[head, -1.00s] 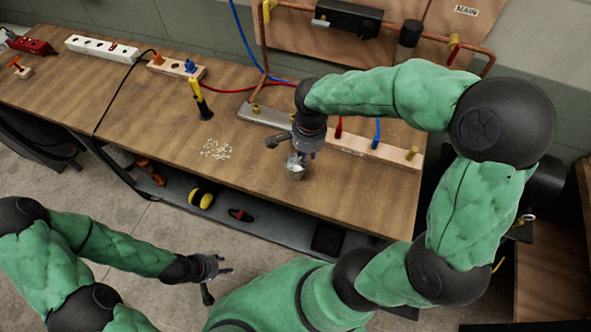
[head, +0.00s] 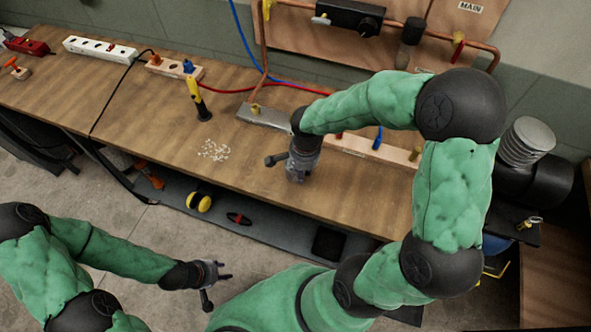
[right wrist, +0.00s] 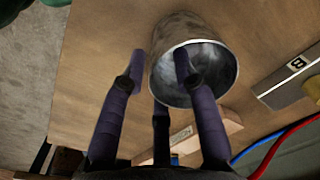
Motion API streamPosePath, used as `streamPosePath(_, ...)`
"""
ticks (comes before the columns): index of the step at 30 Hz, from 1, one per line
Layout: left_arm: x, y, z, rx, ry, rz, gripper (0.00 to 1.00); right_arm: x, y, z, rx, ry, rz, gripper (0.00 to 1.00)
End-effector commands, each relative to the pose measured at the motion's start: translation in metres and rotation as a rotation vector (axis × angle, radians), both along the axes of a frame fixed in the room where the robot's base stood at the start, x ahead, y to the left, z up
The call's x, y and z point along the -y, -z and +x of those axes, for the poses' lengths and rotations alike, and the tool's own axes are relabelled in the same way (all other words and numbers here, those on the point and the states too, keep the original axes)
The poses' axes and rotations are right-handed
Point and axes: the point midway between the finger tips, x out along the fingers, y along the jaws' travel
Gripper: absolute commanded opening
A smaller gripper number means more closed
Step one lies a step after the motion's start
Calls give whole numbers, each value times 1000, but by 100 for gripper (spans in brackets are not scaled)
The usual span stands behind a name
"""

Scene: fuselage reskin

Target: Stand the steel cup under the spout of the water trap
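The steel cup (right wrist: 188,24) stands on the bench with its open mouth toward the right wrist camera. In the head view it is mostly hidden by my right gripper (head: 297,178), which is low over the bench. In the right wrist view the gripper's fingers (right wrist: 160,62) are apart. One fingertip is over or inside the cup's mouth and another is outside its left wall; I cannot tell whether they touch it. A dark cylinder on the copper pipe (head: 411,32) looks like the water trap; its spout cannot be made out. My left gripper (head: 224,272) is open and empty, off the bench.
A yellow-handled tool (head: 198,99) stands on the bench, with a scatter of small pale pieces (head: 213,150) near it. A metal strip (head: 262,117) and a wooden block (head: 365,147) lie behind my right gripper.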

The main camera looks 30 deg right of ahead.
Motion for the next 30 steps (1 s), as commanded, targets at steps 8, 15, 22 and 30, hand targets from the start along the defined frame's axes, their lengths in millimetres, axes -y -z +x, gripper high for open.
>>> streamPosePath(8,0,-1,0,0,0,0,40,0,-1,0,0,0,0,0)
streamPosePath(15,0,-1,0,0,0,0,40,0,-1,0,0,0,0,0)
streamPosePath(22,0,-3,0,0,0,0,40,0,-8,0,1,0,-1,0)
streamPosePath(30,0,-16,0,0,0,0,40,-4,-43,-4,4,-3,-1,0)
